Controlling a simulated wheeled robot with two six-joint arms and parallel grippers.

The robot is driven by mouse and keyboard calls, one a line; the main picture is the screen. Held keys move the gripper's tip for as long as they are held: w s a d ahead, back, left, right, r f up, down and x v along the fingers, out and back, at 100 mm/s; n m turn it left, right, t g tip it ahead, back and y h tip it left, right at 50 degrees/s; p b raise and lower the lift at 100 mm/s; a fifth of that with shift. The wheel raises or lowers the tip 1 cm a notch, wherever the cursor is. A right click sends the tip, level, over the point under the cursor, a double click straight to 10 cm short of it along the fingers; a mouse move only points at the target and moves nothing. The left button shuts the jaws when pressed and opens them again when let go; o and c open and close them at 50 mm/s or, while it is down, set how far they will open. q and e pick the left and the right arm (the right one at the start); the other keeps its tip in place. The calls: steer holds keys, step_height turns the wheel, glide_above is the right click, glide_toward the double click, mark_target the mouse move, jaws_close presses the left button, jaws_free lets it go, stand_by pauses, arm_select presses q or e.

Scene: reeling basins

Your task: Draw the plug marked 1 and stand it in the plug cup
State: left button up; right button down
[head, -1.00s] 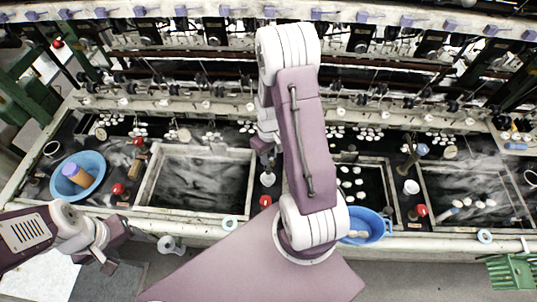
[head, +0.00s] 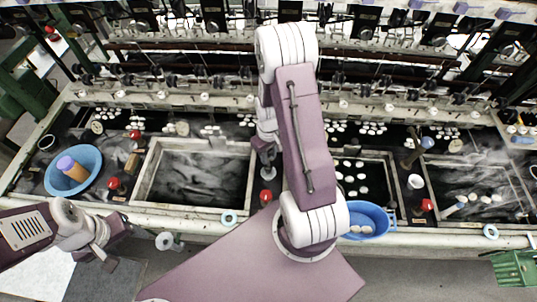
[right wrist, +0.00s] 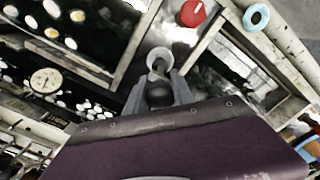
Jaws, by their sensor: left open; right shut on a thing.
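My right gripper (head: 265,147) is shut on a dark, round-topped plug, which shows between its fingers in the right wrist view (right wrist: 158,94). No number can be read on it. A pale round cup (head: 268,172) stands on the strip between two basins, just below the gripper; it also shows in the right wrist view (right wrist: 160,59), right beyond the plug. Whether the plug's lower end is in the cup or above it I cannot tell. My left gripper (head: 112,250) is open and empty at the lower left, in front of the bench.
A red knob (head: 265,195) stands close to the cup, with a blue ring (head: 229,218) on the front ledge. Basins lie left (head: 150,175) and right (head: 395,180). A blue bowl (head: 97,160) stands far left, a blue tub (head: 386,222) hangs at the front.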

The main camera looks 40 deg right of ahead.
mark_target(269, 166)
steer(key=shift+f, duration=0.2)
stand_by(0.7)
steer(key=shift+f+b, duration=0.6)
steer(key=shift+f, duration=0.2)
steer(key=shift+f+b, duration=0.5)
steer(key=shift+f, duration=0.05)
steer(key=shift+f+b, duration=0.55)
steer(key=shift+f, duration=0.15)
stand_by(0.6)
steer(key=c, duration=1)
jaws_free()
step_height(269, 166, up, 9)
steer(key=shift+r+b, duration=0.1)
steer(key=shift+b, duration=0.4)
